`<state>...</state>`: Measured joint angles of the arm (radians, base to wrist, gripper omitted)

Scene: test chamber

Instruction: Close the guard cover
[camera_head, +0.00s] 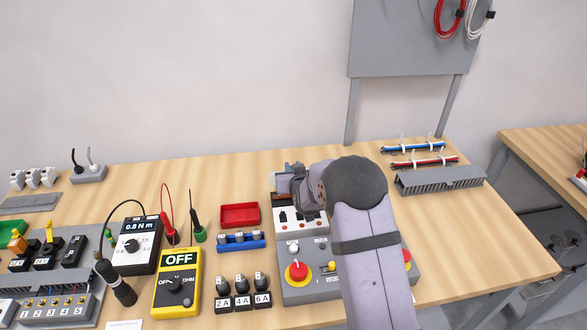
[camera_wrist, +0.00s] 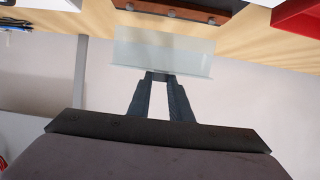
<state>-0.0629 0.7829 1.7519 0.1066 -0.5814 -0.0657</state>
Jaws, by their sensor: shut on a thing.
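The guard cover (camera_wrist: 165,50) is a clear, pale greenish sheet, seen in the wrist view just ahead of my fingertips. My gripper (camera_wrist: 160,77) is shut on its near edge. In the head view my gripper (camera_head: 284,184) is behind the control box (camera_head: 284,222), above its back edge. The box has a white panel with dark and red switches, and a grey front with a red button (camera_head: 297,270) on yellow. My arm hides the box's right part. The cover's hinge and exact angle cannot be made out.
A red tray (camera_head: 239,215) and a blue rack (camera_head: 241,242) stand left of the box. Several black fuse blocks (camera_head: 243,293) and a yellow meter (camera_head: 178,283) are nearer. A grey slotted duct (camera_head: 440,180) lies to the right. The table's right side is mostly clear.

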